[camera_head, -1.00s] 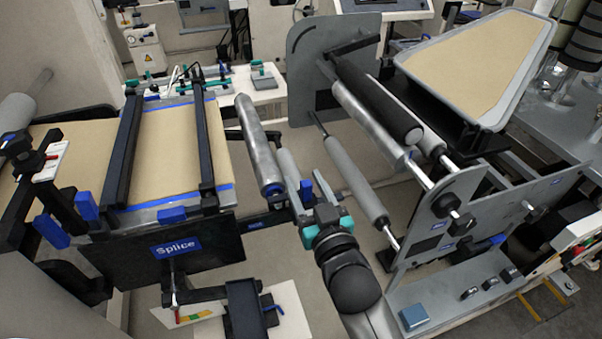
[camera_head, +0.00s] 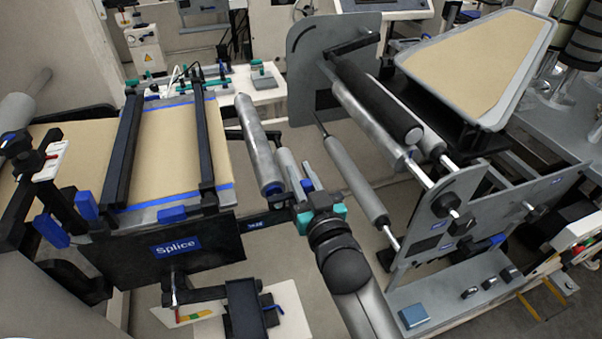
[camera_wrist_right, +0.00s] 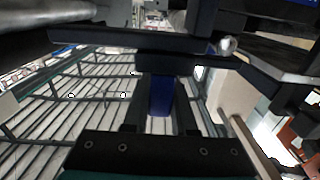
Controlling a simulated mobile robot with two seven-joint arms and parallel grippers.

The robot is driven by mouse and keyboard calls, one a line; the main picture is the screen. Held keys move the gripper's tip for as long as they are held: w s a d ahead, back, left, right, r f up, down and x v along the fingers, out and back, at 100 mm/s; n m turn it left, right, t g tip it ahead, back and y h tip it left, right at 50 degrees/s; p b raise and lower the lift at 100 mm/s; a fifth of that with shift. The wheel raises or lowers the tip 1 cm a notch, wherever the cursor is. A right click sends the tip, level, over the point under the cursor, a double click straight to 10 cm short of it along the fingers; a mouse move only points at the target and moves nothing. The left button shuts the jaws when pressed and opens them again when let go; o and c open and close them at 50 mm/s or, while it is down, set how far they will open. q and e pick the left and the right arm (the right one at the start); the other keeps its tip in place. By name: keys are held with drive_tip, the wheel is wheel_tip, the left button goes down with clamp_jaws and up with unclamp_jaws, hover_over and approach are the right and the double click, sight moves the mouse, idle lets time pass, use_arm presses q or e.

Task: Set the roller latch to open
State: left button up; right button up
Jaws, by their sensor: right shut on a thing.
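The right gripper (camera_head: 307,181) reaches in from the bottom centre of the head view, by the lower end of a metal roller (camera_head: 258,145). Its fingers are shut on a small blue latch handle (camera_head: 307,187), mostly hidden between them. In the right wrist view the blue handle (camera_wrist_right: 160,95) stands between the dark fingers, below a dark crossbar (camera_wrist_right: 150,62). A black bar with a small blue label (camera_head: 257,224) lies just left of the gripper; I cannot read the label. My left gripper is not in view.
The splice table (camera_head: 180,150) with its black clamp bars and blue "Splice" label (camera_head: 177,248) is on the left. A grey roller (camera_head: 355,180) and a metal side plate (camera_head: 435,215) stand close on the right. Pale floor shows between them.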

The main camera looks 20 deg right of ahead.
clamp_jaws()
idle(0.8)
drive_tip(key=d+p, duration=0.2)
drive_tip(key=d, duration=0.3)
drive_tip(key=shift+w+d+p, duration=0.1)
drive_tip(key=shift+d+p, duration=0.1)
drive_tip(key=shift+p, duration=0.1)
drive_tip(key=o, duration=0.7)
unclamp_jaws()
drive_tip(key=shift+d, duration=0.15)
